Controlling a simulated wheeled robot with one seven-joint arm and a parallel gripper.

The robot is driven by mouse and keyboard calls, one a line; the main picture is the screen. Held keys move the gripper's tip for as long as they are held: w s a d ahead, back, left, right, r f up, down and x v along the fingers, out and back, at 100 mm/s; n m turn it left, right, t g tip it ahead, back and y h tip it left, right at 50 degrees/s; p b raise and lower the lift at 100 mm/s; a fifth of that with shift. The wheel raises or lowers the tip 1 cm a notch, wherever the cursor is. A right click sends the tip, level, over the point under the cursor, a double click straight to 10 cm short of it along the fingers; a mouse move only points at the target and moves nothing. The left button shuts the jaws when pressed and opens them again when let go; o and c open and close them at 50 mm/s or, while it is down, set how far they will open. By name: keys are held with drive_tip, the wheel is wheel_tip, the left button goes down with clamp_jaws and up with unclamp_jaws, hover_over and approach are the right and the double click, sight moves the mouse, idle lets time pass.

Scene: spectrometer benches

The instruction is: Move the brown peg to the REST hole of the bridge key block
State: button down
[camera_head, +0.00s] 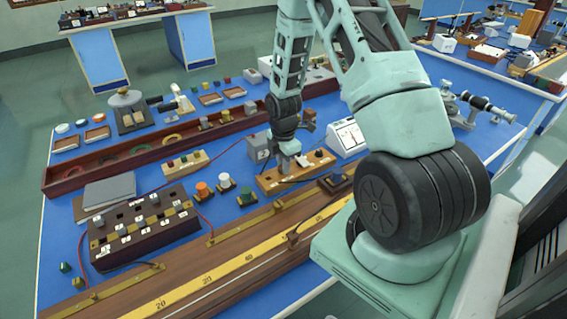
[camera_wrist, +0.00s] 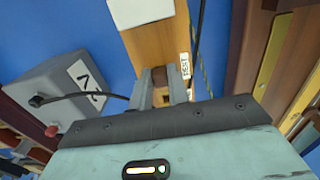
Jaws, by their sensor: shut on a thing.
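The bridge key block (camera_head: 270,184) is a light wooden block on the blue bench, right of centre in the head view; it also shows in the wrist view (camera_wrist: 150,42). A white REST label (camera_wrist: 185,65) is on its right edge. My gripper (camera_head: 287,164) points down over the block. In the wrist view its fingers (camera_wrist: 161,84) are shut on the small brown peg (camera_wrist: 159,76), next to the REST label. The fingers hide most of the peg and the REST hole, so I cannot tell whether the peg is in it.
A grey box (camera_head: 260,147) with a cable stands close left of my gripper. A white meter (camera_head: 347,138) is to the right. A long wooden rule board (camera_head: 215,278) lies in front. A dark plug box (camera_head: 140,225) is at left.

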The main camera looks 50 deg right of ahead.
drive_tip(key=c, duration=1.3)
unclamp_jaws()
drive_tip(key=shift+o, duration=0.2)
wheel_tip(320, 180, up, 17)
drive_tip(key=b, duration=0.1)
drive_tip(key=shift+r, duration=0.2)
drive_tip(key=s+a+r+m, duration=0.1)
drive_tip(key=s+a+r, duration=0.1)
drive_tip(key=a, duration=0.8)
drive_tip(key=s+a+r+m, duration=0.1)
drive_tip(key=a+r+m, duration=0.1)
drive_tip(key=a, duration=0.8)
drive_tip(key=s+a+r+m, duration=0.1)
drive_tip(key=s+a+m, duration=0.3)
drive_tip(key=s+a, duration=1.2)
drive_tip(key=shift+s+y, duration=0.3)
drive_tip(key=shift+s, duration=0.8)
